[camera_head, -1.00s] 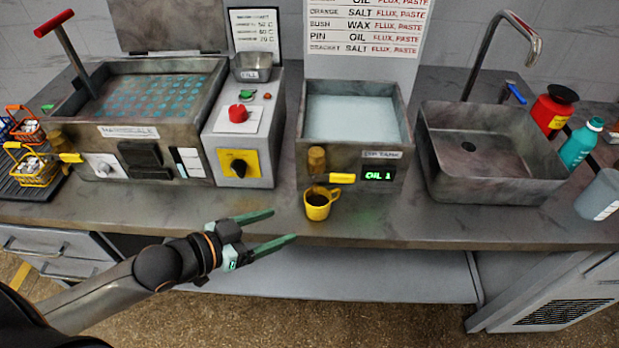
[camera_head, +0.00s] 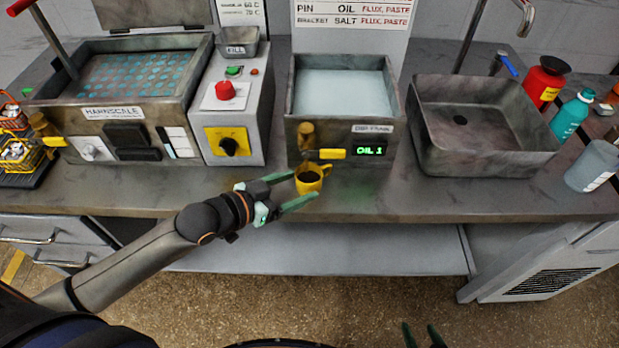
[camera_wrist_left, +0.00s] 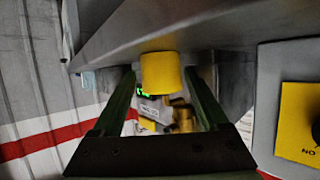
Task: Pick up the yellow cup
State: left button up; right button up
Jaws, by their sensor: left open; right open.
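The yellow cup (camera_head: 308,180) stands upright on the counter in front of the dip tank, with dark contents and its handle to the right. My left gripper (camera_head: 296,189) is open at the cup's left side, its fingertips close to the cup. In the left wrist view the cup (camera_wrist_left: 161,73) lies between and just beyond the tips of the open fingers (camera_wrist_left: 160,90); I cannot tell whether they touch it. My right gripper (camera_head: 422,337) shows only as fingertips at the bottom edge, apart and empty, below the counter and far from the cup.
The dip tank (camera_head: 289,133) with its yellow-handled tap (camera_head: 332,154) stands just behind the cup. A control box (camera_head: 254,120) is to the left and a sink (camera_head: 480,165) to the right. The counter's front edge (camera_head: 400,213) runs close to the cup. Counter beside the cup is clear.

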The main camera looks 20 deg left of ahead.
aim_at(310, 179)
pick_arm(q)
jog(key=shift+r+x, duration=0.15)
jog(key=shift+x, duration=1)
jog(key=shift+r+x, duration=0.15)
jog(key=shift+x, duration=1)
jog(key=shift+w, duration=0.1)
jog(key=c, duration=1.1)
